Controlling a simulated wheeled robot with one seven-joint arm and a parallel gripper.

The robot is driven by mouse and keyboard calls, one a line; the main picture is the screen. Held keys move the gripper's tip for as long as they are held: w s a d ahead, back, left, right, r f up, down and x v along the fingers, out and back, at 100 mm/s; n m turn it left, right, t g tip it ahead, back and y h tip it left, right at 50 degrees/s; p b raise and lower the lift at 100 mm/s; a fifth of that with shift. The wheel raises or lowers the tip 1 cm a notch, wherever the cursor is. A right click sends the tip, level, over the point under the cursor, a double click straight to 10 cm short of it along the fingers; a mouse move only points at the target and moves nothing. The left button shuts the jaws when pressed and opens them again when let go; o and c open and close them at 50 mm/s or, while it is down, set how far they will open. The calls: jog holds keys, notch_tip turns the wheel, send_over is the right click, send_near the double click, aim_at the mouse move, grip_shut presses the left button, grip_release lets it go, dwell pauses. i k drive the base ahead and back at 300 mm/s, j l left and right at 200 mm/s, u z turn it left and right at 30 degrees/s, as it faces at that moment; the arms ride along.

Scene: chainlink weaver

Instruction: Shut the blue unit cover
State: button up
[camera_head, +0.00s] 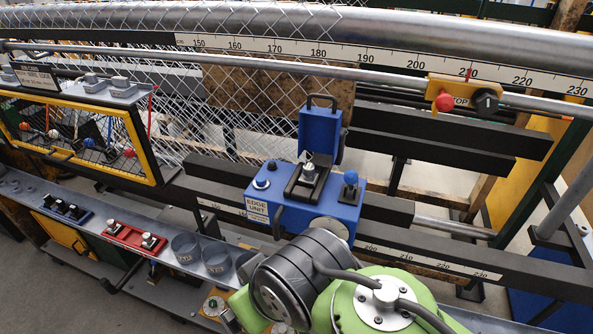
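The blue edge unit (262,208) sits on the dark rail in the middle of the head view. Its blue cover (320,130) stands raised and upright at the back of the unit, with a black handle (321,99) on its top edge. The cover is open, so the black mechanism (306,178) with a metal knob shows in front of it. My dark grey and green arm (300,275) is in front of the unit and hides part of its lower front. I cannot make out my gripper, and nothing visible touches the cover.
A blue ball knob (350,177) stands at the unit's right end. A chain-link mesh (225,100) and a metal bar (400,90) run behind the cover. A yellow stop box (462,95) hangs at right. Grey cups (186,248) and a red tray (134,236) stand on the lower-left shelf.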

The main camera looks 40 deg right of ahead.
aim_at(320, 127)
jog(key=z, duration=1.45)
jog(key=i+j+u, duration=0.1)
jog(key=j, duration=0.25)
